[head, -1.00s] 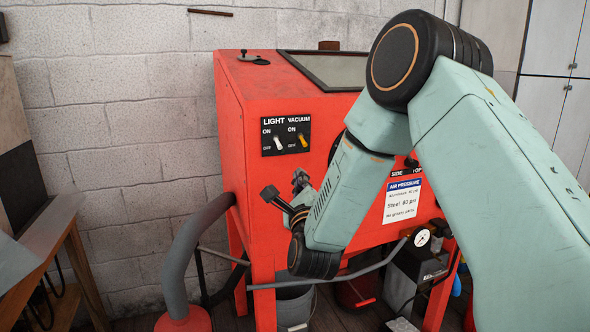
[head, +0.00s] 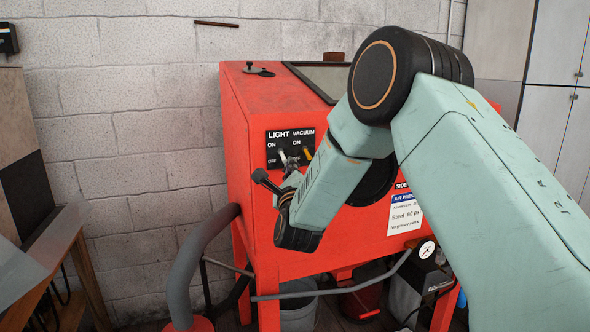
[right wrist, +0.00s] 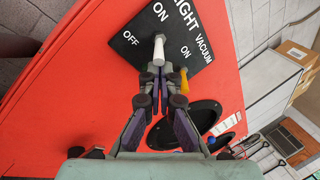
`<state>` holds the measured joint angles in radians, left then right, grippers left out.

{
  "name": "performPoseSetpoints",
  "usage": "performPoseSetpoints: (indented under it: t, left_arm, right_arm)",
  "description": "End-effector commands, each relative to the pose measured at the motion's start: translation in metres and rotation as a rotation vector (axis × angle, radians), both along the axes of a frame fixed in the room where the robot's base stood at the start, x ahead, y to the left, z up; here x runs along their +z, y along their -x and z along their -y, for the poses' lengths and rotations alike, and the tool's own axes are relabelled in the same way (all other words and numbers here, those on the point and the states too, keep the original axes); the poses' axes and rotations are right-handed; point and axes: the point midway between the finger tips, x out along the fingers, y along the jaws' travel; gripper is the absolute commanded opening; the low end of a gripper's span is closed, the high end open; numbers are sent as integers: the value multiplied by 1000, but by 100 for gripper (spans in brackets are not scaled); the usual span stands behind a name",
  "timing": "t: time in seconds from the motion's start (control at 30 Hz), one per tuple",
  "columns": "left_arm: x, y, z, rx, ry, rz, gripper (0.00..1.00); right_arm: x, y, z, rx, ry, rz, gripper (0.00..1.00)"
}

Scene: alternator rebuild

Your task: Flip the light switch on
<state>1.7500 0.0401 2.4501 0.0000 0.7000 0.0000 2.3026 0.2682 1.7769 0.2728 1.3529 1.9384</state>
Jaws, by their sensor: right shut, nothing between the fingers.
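The light switch (head: 282,155) is a white toggle on the black panel (head: 273,162), under the word LIGHT with ON above and OFF below. In the head view its lever slants downward, partly behind my gripper. It also shows in the right wrist view (right wrist: 159,48), just beyond my fingertips. My right gripper (head: 291,166) is at the panel's lower edge, shut and empty. In the right wrist view its fingertips (right wrist: 157,73) meet close under the white lever; I cannot tell whether they touch it. My left gripper is out of view.
The yellow vacuum switch (right wrist: 183,76) is close beside the fingertips. The panel is on a red blasting cabinet (head: 240,125) with a black round port (right wrist: 197,115). A grey hose (head: 185,265) curves at the left. A wooden bench (head: 75,250) stands farther left.

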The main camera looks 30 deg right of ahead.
Motion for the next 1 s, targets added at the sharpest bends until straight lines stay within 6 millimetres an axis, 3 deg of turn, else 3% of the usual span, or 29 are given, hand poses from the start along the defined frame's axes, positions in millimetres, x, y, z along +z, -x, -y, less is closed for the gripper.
performPoseSetpoints:
  t: [0.33, 1.0]
  left_arm:
    - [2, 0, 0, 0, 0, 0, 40]
    - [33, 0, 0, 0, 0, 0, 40]
  right_arm:
    - [1, 0, 0, 0, -2, -8, 0]
    - [13, 4, -1, 1, -42, -170, 0]
